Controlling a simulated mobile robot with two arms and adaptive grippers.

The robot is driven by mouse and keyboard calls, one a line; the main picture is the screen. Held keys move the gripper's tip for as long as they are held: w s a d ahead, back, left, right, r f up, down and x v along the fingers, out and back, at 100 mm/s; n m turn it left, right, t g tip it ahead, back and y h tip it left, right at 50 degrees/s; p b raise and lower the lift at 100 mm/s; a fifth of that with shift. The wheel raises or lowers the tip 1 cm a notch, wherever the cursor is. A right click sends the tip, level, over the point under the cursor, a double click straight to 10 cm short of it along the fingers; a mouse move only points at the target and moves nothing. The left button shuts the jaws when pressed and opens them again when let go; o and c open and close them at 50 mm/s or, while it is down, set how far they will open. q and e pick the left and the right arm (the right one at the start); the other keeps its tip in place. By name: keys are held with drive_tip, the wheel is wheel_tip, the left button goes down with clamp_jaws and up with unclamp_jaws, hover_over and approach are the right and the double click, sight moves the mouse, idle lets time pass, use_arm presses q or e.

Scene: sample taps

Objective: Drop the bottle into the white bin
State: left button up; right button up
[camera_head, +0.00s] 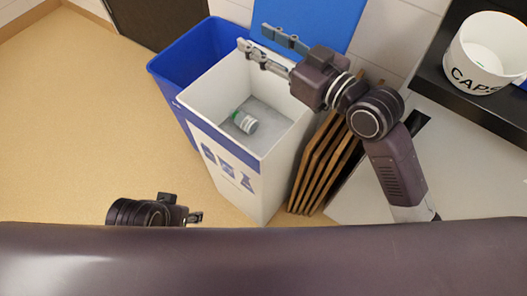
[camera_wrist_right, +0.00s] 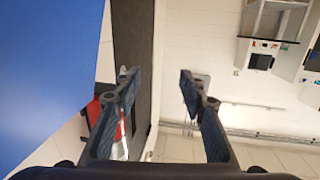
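The white bin (camera_head: 257,193) stands on the floor with its open top facing up and blue markings on its front. A small bottle (camera_head: 244,122) with a green and white body lies on its side on the bottom inside it. My right gripper (camera_head: 262,42) is above the bin's back rim, with its fingers spread and nothing between them. The right wrist view also shows the right gripper (camera_wrist_right: 157,78) open and empty. My left gripper (camera_head: 196,217) shows only in part at the lower left, in front of the bin; its fingers are mostly hidden.
A blue bin (camera_head: 180,64) stands directly behind the white bin, with a blue panel (camera_head: 318,22) beside it. Brown boards (camera_head: 318,165) lean to its right. A white container marked CAPS (camera_head: 484,55) stands on a black shelf at the upper right. The floor at left is clear.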

wheel_tip(320, 180, up, 7)
drive_tip(key=shift+f, duration=0.15)
drive_tip(key=shift+s+f, duration=0.1)
idle(0.5)
